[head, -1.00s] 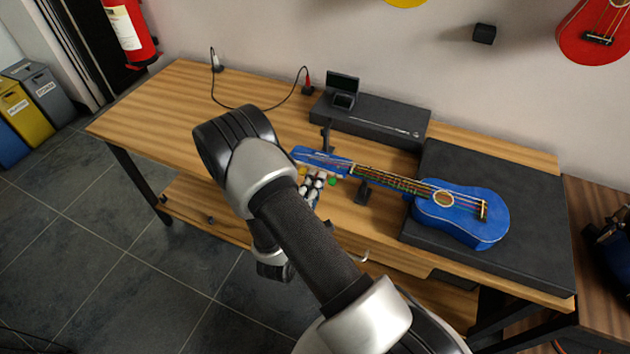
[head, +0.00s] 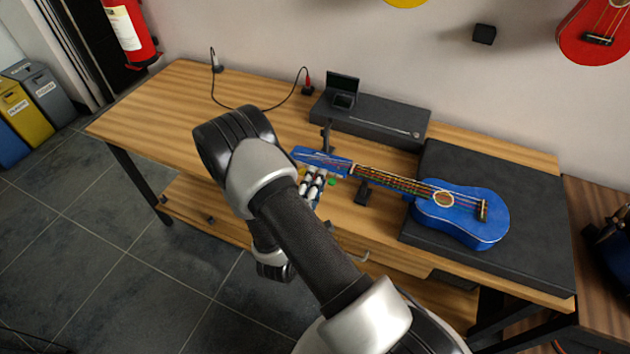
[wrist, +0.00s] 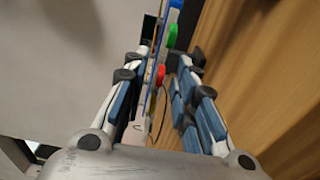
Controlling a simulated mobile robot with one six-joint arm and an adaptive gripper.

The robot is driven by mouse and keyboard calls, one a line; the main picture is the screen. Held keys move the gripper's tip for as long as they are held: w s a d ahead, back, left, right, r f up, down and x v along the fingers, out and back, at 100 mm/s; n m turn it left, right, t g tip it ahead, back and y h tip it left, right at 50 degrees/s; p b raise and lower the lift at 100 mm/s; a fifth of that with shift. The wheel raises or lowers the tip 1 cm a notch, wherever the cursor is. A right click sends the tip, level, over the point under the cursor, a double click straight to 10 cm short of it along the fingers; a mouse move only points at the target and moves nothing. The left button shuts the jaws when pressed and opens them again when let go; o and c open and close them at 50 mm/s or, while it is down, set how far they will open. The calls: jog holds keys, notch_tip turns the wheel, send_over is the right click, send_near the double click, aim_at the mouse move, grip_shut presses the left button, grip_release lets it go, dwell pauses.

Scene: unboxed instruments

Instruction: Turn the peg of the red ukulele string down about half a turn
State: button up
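The blue ukulele (head: 458,215) lies with its body on a dark mat and its neck pointing left. Its headstock (head: 320,160) is held up over the table. A green peg (head: 332,182) shows at the headstock's near edge, beside my gripper (head: 312,184). In the wrist view, my gripper (wrist: 168,62) is open, with fingers on both sides of the headstock edge. The red peg (wrist: 160,76) sits between the fingers, with a visible gap to the right finger. The green peg (wrist: 172,34) and a blue peg (wrist: 176,4) lie beyond it. The red peg's string cannot be traced.
A black stand (head: 362,192) supports the neck. The dark mat (head: 540,240) covers the table's right side. A long dark case (head: 375,120) with a small open device (head: 342,92) stands at the back. A cable (head: 255,108) lies at the back left. The table's left part is clear.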

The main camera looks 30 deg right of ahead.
jog(key=v, duration=1.2)
dwell(0.3)
